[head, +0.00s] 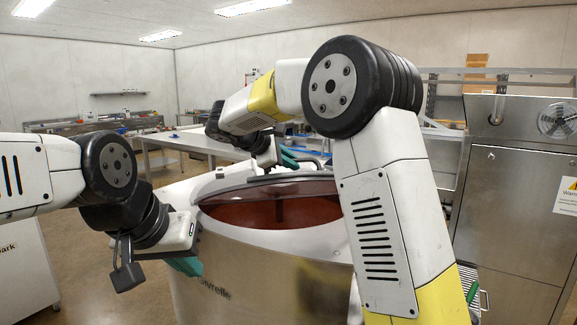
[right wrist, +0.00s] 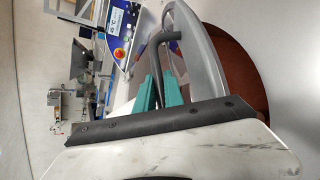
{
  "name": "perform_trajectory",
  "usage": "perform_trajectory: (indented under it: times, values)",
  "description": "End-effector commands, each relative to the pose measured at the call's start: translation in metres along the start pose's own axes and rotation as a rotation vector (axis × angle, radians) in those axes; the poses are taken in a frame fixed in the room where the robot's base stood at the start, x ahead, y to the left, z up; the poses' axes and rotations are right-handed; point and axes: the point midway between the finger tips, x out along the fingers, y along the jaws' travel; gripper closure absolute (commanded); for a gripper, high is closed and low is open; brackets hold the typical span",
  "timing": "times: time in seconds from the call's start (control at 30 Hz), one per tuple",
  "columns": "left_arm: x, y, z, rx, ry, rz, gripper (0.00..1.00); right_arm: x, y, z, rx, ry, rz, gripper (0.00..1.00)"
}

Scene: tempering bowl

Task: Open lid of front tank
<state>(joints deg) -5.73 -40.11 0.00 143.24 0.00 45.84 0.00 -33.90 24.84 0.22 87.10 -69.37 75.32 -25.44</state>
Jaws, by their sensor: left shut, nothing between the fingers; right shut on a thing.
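The front tank (head: 255,275) is a large round steel vessel in the middle of the head view, with dark red-brown contents under its see-through, grey-framed lid (head: 232,188). The lid's grey rim also shows in the right wrist view (right wrist: 222,75). My right gripper (head: 287,158) is at the lid's far side; in the right wrist view its teal fingers (right wrist: 160,92) are shut on the dark lid handle (right wrist: 154,52). I cannot tell whether the lid is slightly raised. My left gripper (head: 187,266) is shut and empty beside the tank's left wall. My right arm hides the tank's right side.
A steel cabinet (head: 515,190) with a warning sign stands at the right. A long table (head: 195,142) stands behind the tank. A control panel with a red button (right wrist: 120,54) shows in the right wrist view. Open floor lies at the back left.

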Motion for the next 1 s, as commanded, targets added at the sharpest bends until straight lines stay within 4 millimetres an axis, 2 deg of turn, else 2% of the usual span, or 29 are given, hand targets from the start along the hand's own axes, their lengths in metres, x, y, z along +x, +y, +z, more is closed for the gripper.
perform_trajectory:
  times: [0.3, 0.33, 0.4, 0.43, 0.77, 0.87, 1.0]
  values:
    - [0.000, 0.000, 0.000, 0.000, 0.000, 0.000, 1.00, 0.001, 0.001, 0.001, -0.001, -0.002, 0.000, 1.00]
    - [0.000, 0.000, 0.000, 0.000, 0.000, 0.000, 1.00, 0.001, 0.001, 0.001, -0.001, -0.002, 0.001, 0.81]
    - [0.000, 0.000, 0.000, 0.000, 0.000, 0.000, 1.00, 0.001, 0.000, 0.001, -0.001, -0.002, 0.001, 0.68]
    - [0.000, 0.000, 0.000, 0.000, 0.000, 0.000, 1.00, 0.001, 0.000, 0.001, -0.001, -0.002, 0.001, 0.66]
    - [0.000, 0.000, 0.000, 0.000, 0.000, 0.000, 1.00, -0.001, 0.001, 0.000, 0.000, -0.001, 0.002, 0.66]
    - [0.000, 0.000, 0.000, 0.000, 0.000, 0.000, 1.00, -0.010, 0.001, 0.000, 0.000, 0.000, 0.003, 0.66]
    - [0.000, 0.000, 0.000, 0.000, 0.000, 0.000, 1.00, -0.034, 0.002, 0.000, 0.000, 0.002, 0.006, 0.66]
